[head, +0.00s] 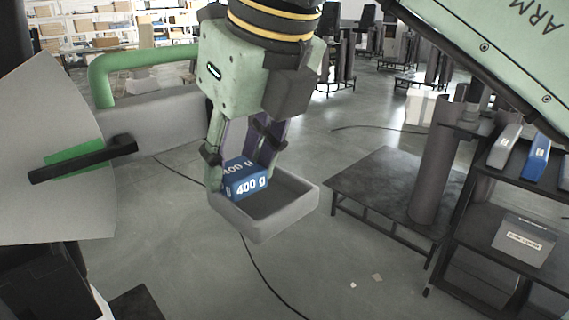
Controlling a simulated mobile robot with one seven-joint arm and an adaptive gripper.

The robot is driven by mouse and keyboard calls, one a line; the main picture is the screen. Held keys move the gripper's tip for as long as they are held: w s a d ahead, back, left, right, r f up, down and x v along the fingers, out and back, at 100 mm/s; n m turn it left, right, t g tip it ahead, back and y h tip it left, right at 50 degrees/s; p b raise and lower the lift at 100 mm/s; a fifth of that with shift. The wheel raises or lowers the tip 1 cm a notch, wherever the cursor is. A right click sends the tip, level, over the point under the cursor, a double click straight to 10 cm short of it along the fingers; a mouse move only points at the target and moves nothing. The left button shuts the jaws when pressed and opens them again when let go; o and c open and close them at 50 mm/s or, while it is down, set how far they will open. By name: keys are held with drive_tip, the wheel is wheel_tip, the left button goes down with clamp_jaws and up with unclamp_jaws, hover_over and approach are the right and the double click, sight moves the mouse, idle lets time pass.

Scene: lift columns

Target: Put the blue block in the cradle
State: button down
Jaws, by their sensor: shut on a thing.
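The blue block (247,186), marked "400 g", is between the fingers of my gripper (240,160). My gripper points down and is shut on the block. A shallow grey open tray (262,231), which looks like the cradle, is right below and around the block. The block sits at the tray's left and back side, its lower part behind or within the tray's rim. I cannot tell whether the block touches the tray floor. The right part of the tray is empty.
A dark low table (385,185) with a grey column (437,165) stands to the right. A black shelf (490,225) at far right holds small grey and blue items and a labelled grey box (524,240). A green handle-like bar (100,75) is at left. Cables cross the floor.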

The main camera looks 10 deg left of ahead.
sight(258, 198)
drive_tip(key=w, duration=0.1)
drive_tip(key=w+d, duration=0.1)
drive_tip(key=w, duration=0.1)
drive_tip(key=shift+w+d+f+p, duration=0.1)
drive_tip(key=shift+d+p, duration=0.25)
drive_tip(key=shift+p, duration=0.05)
wheel_tip(258, 198, down, 3)
drive_tip(key=shift+r+p, duration=0.1)
drive_tip(key=shift+p, duration=0.45)
drive_tip(key=shift+f, duration=0.45)
drive_tip(key=shift+f+b, duration=0.25)
drive_tip(key=shift+b, duration=0.05)
drive_tip(key=c, duration=1.3)
unclamp_jaws()
drive_tip(key=shift+r, duration=0.1)
